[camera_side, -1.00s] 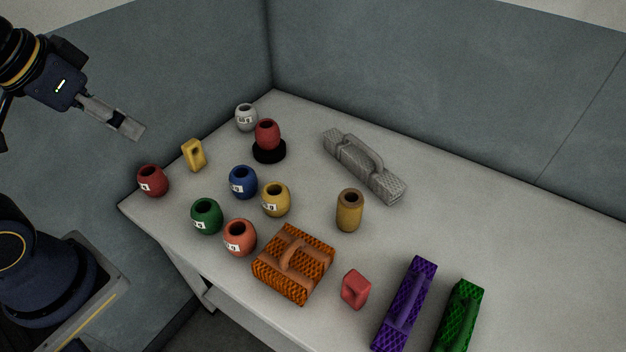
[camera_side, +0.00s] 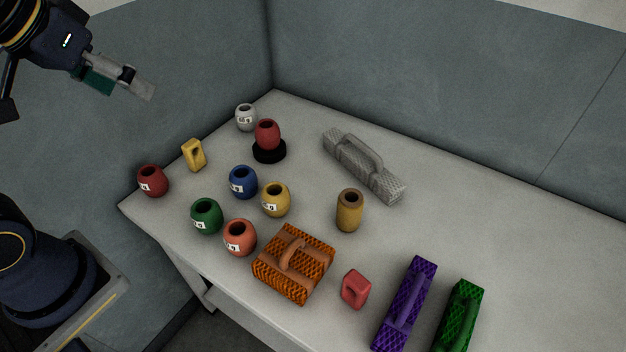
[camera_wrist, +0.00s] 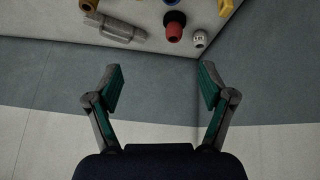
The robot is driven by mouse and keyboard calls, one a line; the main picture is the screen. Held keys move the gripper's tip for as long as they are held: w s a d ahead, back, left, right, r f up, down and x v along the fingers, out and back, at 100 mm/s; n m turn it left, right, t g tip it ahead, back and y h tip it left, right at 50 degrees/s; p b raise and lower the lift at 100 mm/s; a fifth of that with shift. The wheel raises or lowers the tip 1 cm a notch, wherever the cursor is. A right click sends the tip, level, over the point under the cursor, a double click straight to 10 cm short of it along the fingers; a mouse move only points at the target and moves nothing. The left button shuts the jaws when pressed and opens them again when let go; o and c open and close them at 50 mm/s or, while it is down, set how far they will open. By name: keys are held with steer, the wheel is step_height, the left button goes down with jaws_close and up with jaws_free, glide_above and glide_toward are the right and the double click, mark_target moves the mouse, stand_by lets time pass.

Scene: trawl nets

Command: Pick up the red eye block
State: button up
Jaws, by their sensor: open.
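The red eye block (camera_side: 356,289) is a small red block with a hole, standing near the front edge of the table, between the orange net block and the purple net block. My gripper (camera_side: 136,88) is at the upper left in the side view, in the air and far from the red block. In the wrist view my gripper (camera_wrist: 159,92) has its two fingers spread wide with nothing between them. The red eye block does not show in the wrist view.
An orange net block (camera_side: 268,284), a purple net block (camera_side: 421,279) and a green net block (camera_side: 465,305) flank it. Several coloured pots, a tan cylinder (camera_side: 349,216), a yellow eye block (camera_side: 194,155) and a grey net block (camera_side: 385,187) stand further off. The table's right side is clear.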

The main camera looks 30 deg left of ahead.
steer(key=w+d+r, duration=0.2)
steer(key=w+d, duration=0.2)
steer(key=w, duration=0.2)
steer(key=w+d+f+g+h, duration=0.2)
steer(key=w+d+f+g, duration=0.15)
steer(key=w+d, duration=0.65)
steer(key=m+g+y, duration=0.2)
steer(key=m+g, duration=0.1)
steer(key=m, duration=0.2)
glide_above(358, 282)
step_height(358, 282, down, 19)
step_height(358, 282, down, 11)
steer(key=shift+r, duration=0.1)
step_height(358, 282, down, 6)
steer(key=shift+w+a+r, duration=0.1)
steer(key=shift+w, duration=0.05)
